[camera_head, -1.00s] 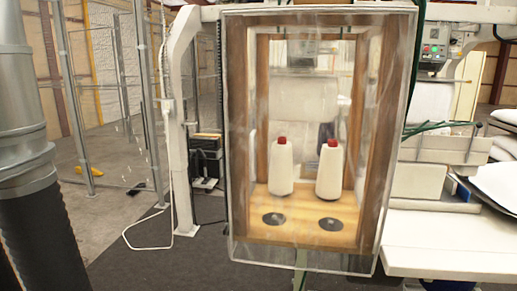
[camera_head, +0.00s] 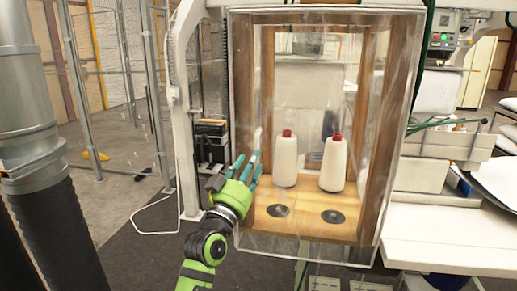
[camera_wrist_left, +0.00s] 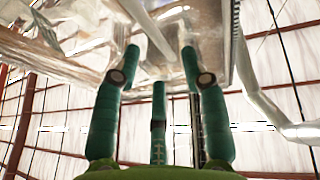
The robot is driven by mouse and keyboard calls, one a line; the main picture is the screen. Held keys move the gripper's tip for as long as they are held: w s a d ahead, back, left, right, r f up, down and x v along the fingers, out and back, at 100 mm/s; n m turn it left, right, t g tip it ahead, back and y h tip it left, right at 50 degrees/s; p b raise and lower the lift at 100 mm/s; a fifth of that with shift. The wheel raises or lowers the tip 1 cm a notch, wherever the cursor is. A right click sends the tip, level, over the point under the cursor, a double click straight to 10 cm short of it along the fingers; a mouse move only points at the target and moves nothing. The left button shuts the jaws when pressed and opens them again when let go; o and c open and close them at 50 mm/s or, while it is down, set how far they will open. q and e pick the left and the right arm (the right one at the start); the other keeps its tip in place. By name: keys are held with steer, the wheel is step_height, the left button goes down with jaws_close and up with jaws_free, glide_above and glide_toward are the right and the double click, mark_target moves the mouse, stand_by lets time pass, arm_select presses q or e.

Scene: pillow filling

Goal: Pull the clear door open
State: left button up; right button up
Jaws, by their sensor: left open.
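The clear door (camera_head: 308,249) is a transparent panel on the front of a wooden cabinet (camera_head: 240,100), and it looks closed. Two white thread cones (camera_head: 287,163) (camera_head: 333,165) with red tips stand inside, seen through it. My left gripper (camera_head: 249,164), green with teal fingers, is at the door's left edge, about two thirds of the way down. In the left wrist view its fingers (camera_wrist_left: 160,62) are spread and empty, near a clear edge of the door (camera_wrist_left: 150,27). I cannot tell whether they touch it. My right gripper is not in view.
A white machine post (camera_head: 187,110) stands left of the cabinet, with a dark box (camera_head: 210,140) behind. A white table (camera_head: 450,240) is close on the right. A control box with a green light (camera_head: 440,40) is at the upper right. Dark floor is free at lower left.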

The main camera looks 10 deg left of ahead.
arm_select(q)
steer(key=shift+p+x, duration=0.7)
steer(key=shift+x, duration=2.25)
steer(key=shift+f, duration=0.15)
jaws_close()
